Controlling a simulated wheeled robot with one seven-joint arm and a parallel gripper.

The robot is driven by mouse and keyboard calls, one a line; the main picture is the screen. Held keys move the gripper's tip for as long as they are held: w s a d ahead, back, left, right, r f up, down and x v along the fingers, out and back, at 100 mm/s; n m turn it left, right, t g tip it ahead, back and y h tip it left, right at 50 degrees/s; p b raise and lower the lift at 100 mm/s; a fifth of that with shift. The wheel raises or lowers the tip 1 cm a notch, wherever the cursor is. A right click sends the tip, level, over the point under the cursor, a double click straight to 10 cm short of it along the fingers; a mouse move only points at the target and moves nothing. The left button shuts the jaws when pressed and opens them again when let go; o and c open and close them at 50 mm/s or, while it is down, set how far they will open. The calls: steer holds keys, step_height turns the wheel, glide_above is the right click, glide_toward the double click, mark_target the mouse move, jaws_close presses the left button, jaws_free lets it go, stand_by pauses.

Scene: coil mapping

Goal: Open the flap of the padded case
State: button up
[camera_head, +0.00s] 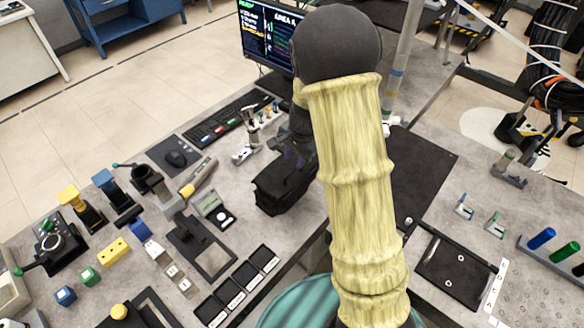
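The padded case (275,197) looks like a black, soft-sided box on the grey bench, left of my arm. Its right end is partly hidden by my arm, and the state of its flap is too dark to make out. My gripper (296,157) is a dark shape at the case's far upper end, partly hidden behind my sleeved arm. I cannot tell whether it touches the case, or whether its fingers are open or shut.
A keyboard (228,118), a mouse (176,158) and a monitor (266,32) stand behind and left of the case. Black trays (245,276) lie in front. Colored blocks (114,249) and fixtures crowd the left. A dark mat (425,170) lies right of my arm.

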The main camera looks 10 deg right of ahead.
mark_target(291, 173)
steer(key=f, duration=0.4)
steer(key=w+f, duration=0.1)
steer(key=f, duration=0.1)
steer(key=shift+a+f, duration=0.2)
steer(key=shift+a, duration=0.15)
jaws_close()
